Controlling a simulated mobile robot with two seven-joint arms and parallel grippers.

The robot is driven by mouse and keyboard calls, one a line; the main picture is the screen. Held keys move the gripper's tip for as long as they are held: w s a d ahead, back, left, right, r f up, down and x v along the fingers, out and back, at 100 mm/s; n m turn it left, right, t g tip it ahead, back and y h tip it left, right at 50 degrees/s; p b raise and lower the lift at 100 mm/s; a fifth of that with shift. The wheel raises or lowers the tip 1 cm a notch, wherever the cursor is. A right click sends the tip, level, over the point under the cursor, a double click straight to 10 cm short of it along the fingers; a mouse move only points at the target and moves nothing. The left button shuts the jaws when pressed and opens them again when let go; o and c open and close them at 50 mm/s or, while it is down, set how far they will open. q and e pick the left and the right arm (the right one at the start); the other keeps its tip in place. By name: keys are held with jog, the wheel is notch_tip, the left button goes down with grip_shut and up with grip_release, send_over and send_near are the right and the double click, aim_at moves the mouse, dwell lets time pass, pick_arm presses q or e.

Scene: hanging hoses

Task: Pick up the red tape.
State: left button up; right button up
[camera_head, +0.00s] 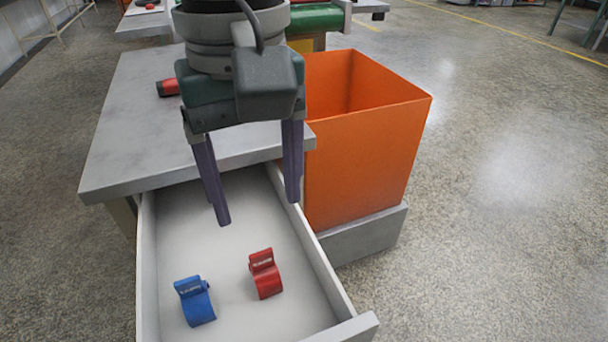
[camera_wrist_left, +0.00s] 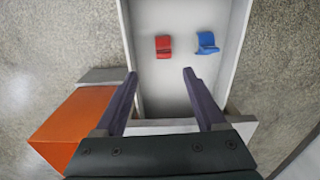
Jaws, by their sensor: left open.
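The red tape (camera_head: 265,273) lies on the floor of an open white drawer (camera_head: 240,205), right of the blue tape (camera_head: 195,301) in the head view. In the left wrist view the red tape (camera_wrist_left: 163,47) is ahead of the fingers, with the blue tape (camera_wrist_left: 207,43) to its right. My left gripper (camera_head: 258,207) is open and empty, above the back part of the drawer, apart from both tapes. Its fingers also show in the left wrist view (camera_wrist_left: 160,72). My right gripper is not in view.
An orange bin (camera_head: 366,150) stands right of the drawer on a grey base (camera_head: 365,238). A grey tabletop (camera_head: 130,130) covers the back of the drawer, with a red and black object (camera_head: 168,88) on it. The drawer walls rise around the tapes.

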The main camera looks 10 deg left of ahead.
aim_at(260, 253)
pick_arm(q)
notch_tip(260, 253, down, 5)
jog(key=shift+s+a+r+b, duration=0.1)
jog(key=shift+s+r+b, duration=0.05)
jog(key=shift+b, duration=0.9)
jog(key=f+b, duration=0.1)
jog(key=f, duration=0.1)
jog(key=f+b, duration=0.2)
jog(key=f, duration=0.1)
jog(key=shift+s+a, duration=0.15)
jog(key=shift+s, duration=0.05)
jog(key=shift+c, duration=0.4)
grip_shut()
